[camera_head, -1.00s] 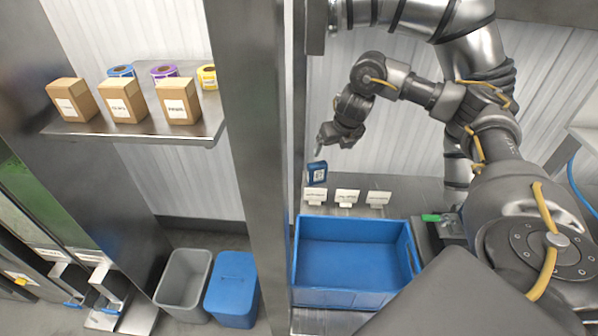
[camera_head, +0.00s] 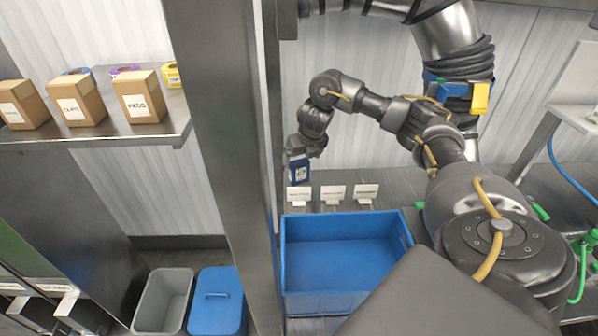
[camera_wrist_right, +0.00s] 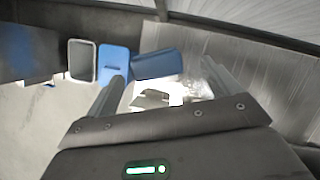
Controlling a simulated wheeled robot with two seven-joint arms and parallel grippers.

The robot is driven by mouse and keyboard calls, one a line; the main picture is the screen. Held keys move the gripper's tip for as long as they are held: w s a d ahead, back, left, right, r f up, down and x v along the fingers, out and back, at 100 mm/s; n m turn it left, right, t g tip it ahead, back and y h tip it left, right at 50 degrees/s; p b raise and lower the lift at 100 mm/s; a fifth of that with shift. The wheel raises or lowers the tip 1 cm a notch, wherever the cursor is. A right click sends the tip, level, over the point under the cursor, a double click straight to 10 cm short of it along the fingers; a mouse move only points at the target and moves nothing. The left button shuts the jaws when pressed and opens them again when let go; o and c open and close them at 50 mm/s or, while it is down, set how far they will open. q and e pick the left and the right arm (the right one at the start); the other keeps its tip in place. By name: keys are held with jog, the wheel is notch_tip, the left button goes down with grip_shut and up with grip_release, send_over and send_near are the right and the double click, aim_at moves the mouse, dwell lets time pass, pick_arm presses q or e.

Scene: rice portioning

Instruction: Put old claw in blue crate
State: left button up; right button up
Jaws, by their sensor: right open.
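The blue crate (camera_head: 345,303) stands open and looks empty at the lower middle of the head view; it also shows in the right wrist view (camera_wrist_right: 155,63). A small blue item with a white label (camera_head: 299,171) is behind the white cards. I cannot tell whether it is the old claw, and nothing else is clearly that claw. My right gripper (camera_head: 298,156) is right at this item, behind the crate; its fingertips are unclear there. In the right wrist view its fingers (camera_wrist_right: 165,82) are apart, with a bright, washed-out shape beyond them. My left gripper is out of view.
Several white cards (camera_head: 333,194) stand behind the crate. A metal post (camera_head: 225,150) rises left of it. A grey bin (camera_head: 163,300) and blue bin (camera_head: 217,300) stand further left, below a shelf (camera_head: 110,133) with boxes. A silver arm (camera_head: 447,30) stands behind.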

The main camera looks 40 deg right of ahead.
aim_at(300, 163)
jog(key=shift+w+f, duration=0.15)
jog(key=shift+f, duration=0.05)
jog(key=shift+a+f, duration=0.1)
jog(key=shift+f, duration=0.1)
jog(key=p+x, duration=0.1)
jog(key=x, duration=0.3)
jog(key=shift+f, duration=0.3)
jog(key=shift+a, duration=0.1)
jog(key=shift+r, duration=0.1)
jog(key=shift+c, duration=0.9)
jog(key=shift+w, duration=0.1)
jog(key=c, duration=1.7)
